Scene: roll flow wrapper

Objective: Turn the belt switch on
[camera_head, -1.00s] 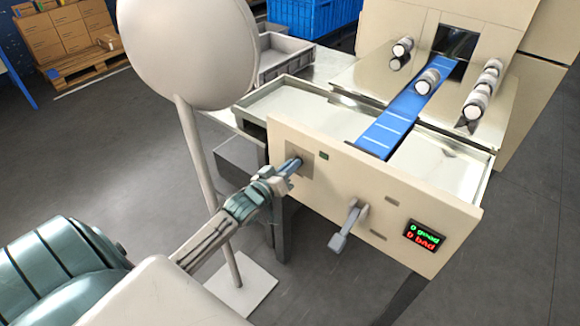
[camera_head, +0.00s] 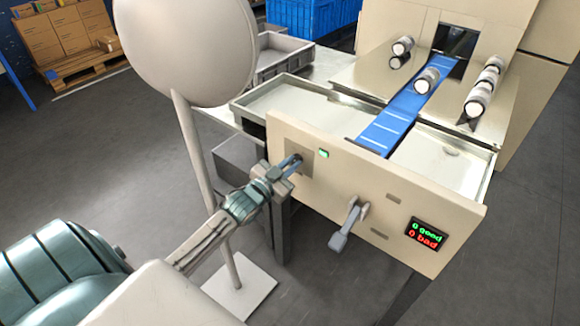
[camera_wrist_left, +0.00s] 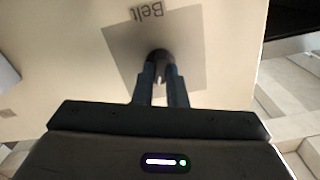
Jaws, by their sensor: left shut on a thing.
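The belt switch (camera_wrist_left: 160,58) is a small dark knob on a grey plate (camera_wrist_left: 190,42) marked "Belt", on the machine's cream front panel. My left gripper (camera_head: 291,162) is at the switch, and in the left wrist view its two fingers (camera_wrist_left: 160,88) are closed around the knob. The fingers hide most of the switch in the head view. A small green lamp (camera_head: 323,154) on the panel beside the switch is lit. My right gripper is not in view.
A grey lever (camera_head: 347,226) sticks out of the panel right of the switch. A display (camera_head: 426,235) reads 0 good, 0 bad. Wrapped rolls lie around the blue belt (camera_head: 393,122).

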